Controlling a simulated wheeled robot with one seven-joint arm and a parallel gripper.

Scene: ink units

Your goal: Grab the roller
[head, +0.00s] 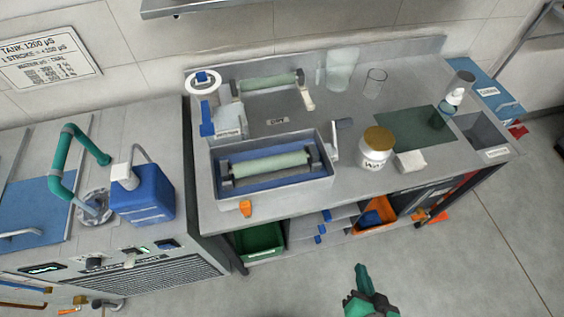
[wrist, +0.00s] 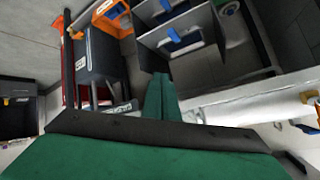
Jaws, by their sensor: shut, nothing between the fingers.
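A pale green roller (head: 270,164) lies across dark end supports in a grey tray (head: 222,197) with a blue inside, on the steel counter. I cannot tell which of the two the task means. My gripper (head: 361,269) is teal, shut and empty, over the floor in front of the counter, apart from both rollers. Its closed fingers (wrist: 160,84) also show in the wrist view, where no roller is seen.
A white jar (head: 374,153) with a gold lid stands right of the tray. A glass beaker (head: 375,84) is behind it. Under the counter are a green bin (head: 262,240) and an orange bin (head: 372,217). A blue canister (head: 146,196) stands left. Floor before the counter is clear.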

